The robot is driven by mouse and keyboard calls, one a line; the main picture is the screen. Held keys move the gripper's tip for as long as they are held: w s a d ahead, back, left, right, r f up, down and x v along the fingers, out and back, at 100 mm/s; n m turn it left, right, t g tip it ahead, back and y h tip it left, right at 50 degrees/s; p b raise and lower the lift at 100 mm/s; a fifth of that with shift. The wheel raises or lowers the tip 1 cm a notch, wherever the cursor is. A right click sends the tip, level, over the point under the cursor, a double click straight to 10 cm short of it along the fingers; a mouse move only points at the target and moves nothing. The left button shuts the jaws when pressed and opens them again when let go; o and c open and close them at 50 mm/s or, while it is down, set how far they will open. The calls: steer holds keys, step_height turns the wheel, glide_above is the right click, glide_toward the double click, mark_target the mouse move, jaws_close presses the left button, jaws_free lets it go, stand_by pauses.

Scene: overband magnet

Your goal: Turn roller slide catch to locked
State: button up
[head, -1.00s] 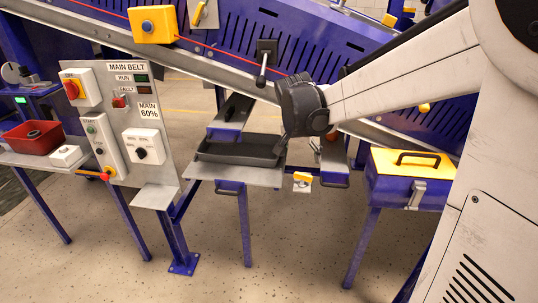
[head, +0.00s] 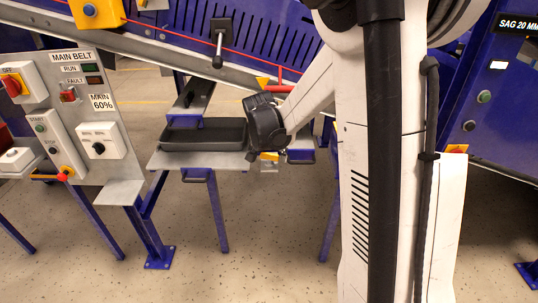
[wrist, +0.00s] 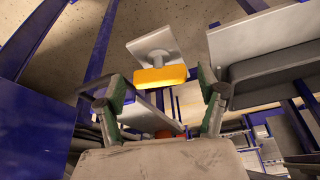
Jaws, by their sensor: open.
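The yellow-orange catch handle (wrist: 158,77) sits on a pale grey plate with a round boss in the wrist view. In the head view only a small yellow part of the catch (head: 269,156) shows below my wrist, beside the grey tray shelf. My gripper (wrist: 162,84) is open, with one dark green-grey finger on each side of the handle in the picture. No contact with the handle can be made out, and the depth between them is unclear. In the head view my wrist hides the fingers. No locked or unlocked marking is readable.
A black tray (head: 203,136) stands on the shelf left of my wrist. The main belt control panel (head: 82,120) is farther left. The blue sloping conveyor frame (head: 265,32) runs behind. Blue legs and bars lie close around my gripper in the wrist view. The floor in front is open.

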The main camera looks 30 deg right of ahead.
steer(key=c, duration=1.1)
steer(key=shift+c, duration=0.2)
steer(key=m+g+b, duration=0.1)
steer(key=m+b, duration=0.1)
steer(key=m, duration=0.2)
steer(key=shift+w+f+h, duration=0.1)
steer(key=shift+f+h, duration=0.05)
steer(key=shift+h, duration=0.25)
steer(key=m, duration=0.1)
steer(key=m+g+b, duration=0.1)
steer(key=m, duration=0.1)
steer(key=shift+w+m+g+h, duration=0.1)
steer(key=shift+m+g+h, duration=0.2)
steer(key=m+g+b, duration=0.1)
steer(key=m, duration=0.2)
steer(key=shift+m, duration=0.3)
steer(key=shift+w+m+g+b, duration=0.15)
steer(key=shift+m+g+b, duration=0.6)
steer(key=shift+m, duration=1.05)
steer(key=shift+y, duration=0.4)
